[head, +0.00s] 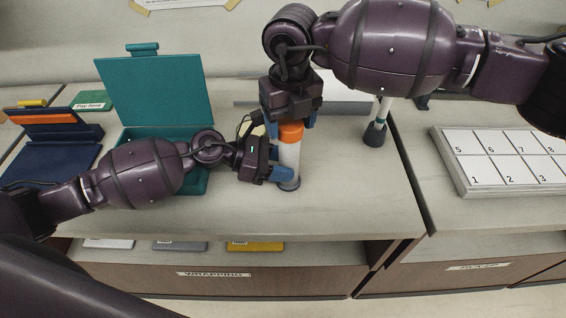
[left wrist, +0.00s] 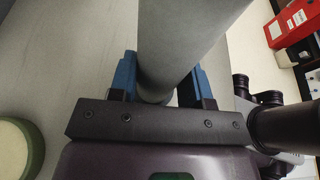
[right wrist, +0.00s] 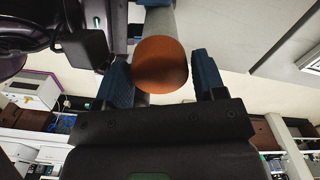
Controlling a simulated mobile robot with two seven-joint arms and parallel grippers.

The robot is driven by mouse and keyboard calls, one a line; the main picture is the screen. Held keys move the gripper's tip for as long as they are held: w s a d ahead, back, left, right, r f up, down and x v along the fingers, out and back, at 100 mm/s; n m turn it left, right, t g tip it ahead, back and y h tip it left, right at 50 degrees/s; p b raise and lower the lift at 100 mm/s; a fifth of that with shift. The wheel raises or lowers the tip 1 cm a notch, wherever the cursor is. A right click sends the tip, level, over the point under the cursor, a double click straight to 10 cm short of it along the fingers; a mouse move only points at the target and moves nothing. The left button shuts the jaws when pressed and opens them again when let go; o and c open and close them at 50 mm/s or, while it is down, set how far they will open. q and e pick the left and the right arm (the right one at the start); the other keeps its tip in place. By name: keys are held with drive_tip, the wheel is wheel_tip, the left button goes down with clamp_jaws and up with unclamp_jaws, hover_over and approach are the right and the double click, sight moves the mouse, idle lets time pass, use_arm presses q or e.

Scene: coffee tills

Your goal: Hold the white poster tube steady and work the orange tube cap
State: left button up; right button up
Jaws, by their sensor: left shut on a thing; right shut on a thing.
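The white poster tube (head: 289,158) stands upright on the counter in the head view, its foot in a dark round base. The orange tube cap (head: 291,132) sits at its top. My left gripper (head: 277,173) is shut around the tube's lower part, from the left. The tube also fills the space between its blue fingers in the left wrist view (left wrist: 180,45). My right gripper (head: 290,122) comes down from above, shut on the cap. The cap shows between its fingers in the right wrist view (right wrist: 160,65). The cap's top is hidden in the head view.
A teal box with a raised lid (head: 155,90) stands left of the tube, behind my left arm. A slim white-and-dark stand (head: 375,132) is close on the right. A numbered panel (head: 500,160) lies further right. The counter in front of the tube is clear.

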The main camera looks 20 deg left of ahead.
use_arm(q)
drive_tip(key=shift+f, duration=0.1)
use_arm(e)
drive_tip(key=shift+r, duration=0.1)
drive_tip(key=shift+r, duration=2.5)
drive_tip(key=w+d+r, duration=0.1)
drive_tip(key=d+r, duration=0.4)
drive_tip(key=r, duration=0.1)
drive_tip(key=shift+w+d, duration=0.3)
drive_tip(key=shift+d, duration=0.1)
use_arm(q)
drive_tip(key=o, duration=1.3)
drive_tip(key=shift+a, duration=0.1)
